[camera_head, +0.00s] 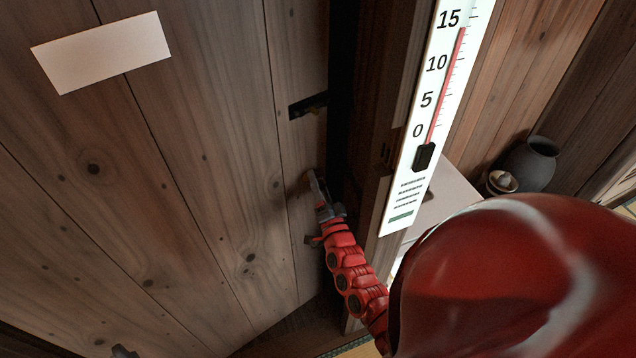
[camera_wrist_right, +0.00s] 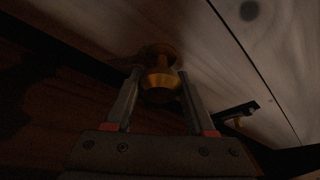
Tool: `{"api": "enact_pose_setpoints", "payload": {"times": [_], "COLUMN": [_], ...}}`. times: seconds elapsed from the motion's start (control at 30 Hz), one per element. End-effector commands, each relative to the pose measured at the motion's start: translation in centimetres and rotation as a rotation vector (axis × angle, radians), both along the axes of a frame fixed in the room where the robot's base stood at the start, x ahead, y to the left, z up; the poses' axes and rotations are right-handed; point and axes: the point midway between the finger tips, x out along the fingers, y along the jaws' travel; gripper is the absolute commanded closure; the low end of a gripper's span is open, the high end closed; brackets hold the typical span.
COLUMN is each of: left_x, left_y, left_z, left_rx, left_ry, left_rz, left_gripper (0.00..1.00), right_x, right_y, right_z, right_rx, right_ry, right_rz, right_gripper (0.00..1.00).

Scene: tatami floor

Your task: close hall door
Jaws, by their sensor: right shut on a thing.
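The wooden hall door (camera_head: 200,170) fills the left of the head view, its planks knotted and brown. A dark latch plate with a brass bolt (camera_head: 308,106) sits on its edge, and the latch (camera_wrist_right: 238,116) also shows in the right wrist view. A dark gap lies between this edge and the door frame (camera_head: 372,200), so the door appears ajar. My right gripper (camera_head: 318,188) is at the door near its edge, below the latch. In the wrist view its fingers stand on either side of a brass knob (camera_wrist_right: 160,84), shut on it.
A white sheet (camera_head: 102,52) is on the door. A tall thermometer sign (camera_head: 425,120) hangs by the frame. A dark vase (camera_head: 532,163) and a small bowl (camera_head: 502,182) stand at the right. My red arm covers the lower right.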

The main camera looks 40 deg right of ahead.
Motion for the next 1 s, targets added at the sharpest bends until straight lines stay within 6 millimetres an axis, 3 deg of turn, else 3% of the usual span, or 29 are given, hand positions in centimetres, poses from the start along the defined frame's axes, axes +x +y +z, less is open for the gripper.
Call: {"api": "enact_pose_setpoints", "payload": {"times": [0.17,0.27,0.5,0.8,1.0], "left_x": [0.0,0.0,0.0,0.0,0.0], "left_y": [0.0,0.0,0.0,0.0,0.0], "left_z": [0.3,1.3,3.8,3.5,3.4], "left_rx": [0.000,0.000,0.000,0.000,0.000], "left_ry": [0.000,0.000,0.000,0.000,0.000], "left_rz": [0.000,0.000,0.000,0.000,0.000], "left_gripper": [0.36,0.36,0.36,0.36,0.36], "right_x": [-0.4,-2.1,-9.2,-17.4,-20.1], "right_y": [0.1,0.5,1.7,3.9,4.1], "right_z": [0.0,-0.1,-0.6,-1.1,-0.7], "right_rx": [0.001,0.004,0.010,0.012,0.004], "right_ry": [0.002,0.008,0.017,0.016,0.015], "right_rz": [-0.004,-0.019,-0.106,-0.213,-0.262], "right_gripper": [1.00,1.00,1.00,1.00,1.00]}}
